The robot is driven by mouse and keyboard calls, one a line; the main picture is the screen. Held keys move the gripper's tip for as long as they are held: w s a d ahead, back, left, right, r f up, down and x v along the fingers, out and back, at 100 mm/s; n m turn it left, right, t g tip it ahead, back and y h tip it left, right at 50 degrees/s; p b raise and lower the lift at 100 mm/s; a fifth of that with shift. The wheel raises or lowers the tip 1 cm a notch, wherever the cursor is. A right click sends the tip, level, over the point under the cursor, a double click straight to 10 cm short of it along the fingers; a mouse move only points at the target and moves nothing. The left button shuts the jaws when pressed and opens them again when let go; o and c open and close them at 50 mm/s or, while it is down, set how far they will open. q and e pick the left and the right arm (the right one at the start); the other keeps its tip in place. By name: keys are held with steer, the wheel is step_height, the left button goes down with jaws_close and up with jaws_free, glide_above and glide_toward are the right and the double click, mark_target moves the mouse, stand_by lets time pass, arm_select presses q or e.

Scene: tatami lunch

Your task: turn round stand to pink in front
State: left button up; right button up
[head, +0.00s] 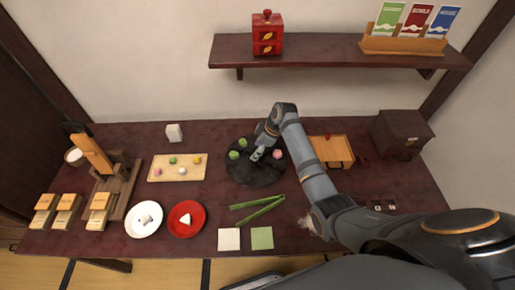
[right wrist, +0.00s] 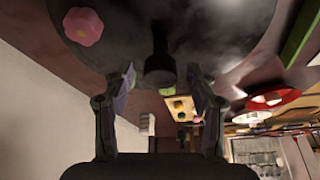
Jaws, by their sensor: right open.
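The round stand (head: 255,180) is a dark disc in the middle of the table. A pink sweet (head: 278,154) sits at its right side towards the back, and green sweets (head: 243,142) (head: 234,155) sit at its back left. My right gripper (head: 257,154) is over the stand, left of the pink sweet. In the right wrist view the open fingers (right wrist: 160,75) are either side of a dark knob (right wrist: 160,62), with gaps. The flower-shaped pink sweet (right wrist: 83,26) shows at upper left there. Green sweets are partly hidden behind the fingers. My left gripper is out of view.
A wooden board with small sweets (head: 160,175), a white plate (head: 138,228) and a red plate (head: 187,230) lie to the left. Green tongs (head: 260,210) lie in front of the stand. A wooden box (head: 332,150) is to the right, beneath a wall shelf (head: 330,52).

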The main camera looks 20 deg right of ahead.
steer(key=shift+c, duration=1)
jaws_close()
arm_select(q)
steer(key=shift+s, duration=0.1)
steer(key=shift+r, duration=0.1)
arm_select(e)
steer(key=shift+s, duration=0.1)
